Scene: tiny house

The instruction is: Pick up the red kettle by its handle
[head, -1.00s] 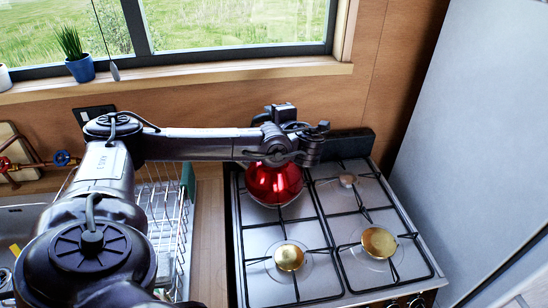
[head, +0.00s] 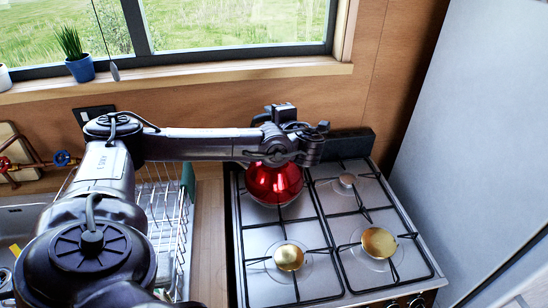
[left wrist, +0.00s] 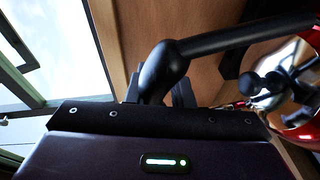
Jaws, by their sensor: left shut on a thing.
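The red kettle (head: 273,184) stands on the back left burner of the stove, and its top is hidden by my left arm in the head view. My left gripper (head: 314,144) is over the kettle. In the left wrist view, the kettle's black handle (left wrist: 240,37) runs from the gripper fingers (left wrist: 163,92) to the upper right. The gripper is shut on the handle. The kettle's shiny lid (left wrist: 285,88) with a dark knob shows at the right edge. My right gripper is not in view.
The stove (head: 320,238) has black grates and brass burners with nothing on them in front. A dish rack (head: 165,220) and sink lie to the left. A wall and window (head: 230,30) are behind, and a tall grey panel (head: 480,130) stands on the right.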

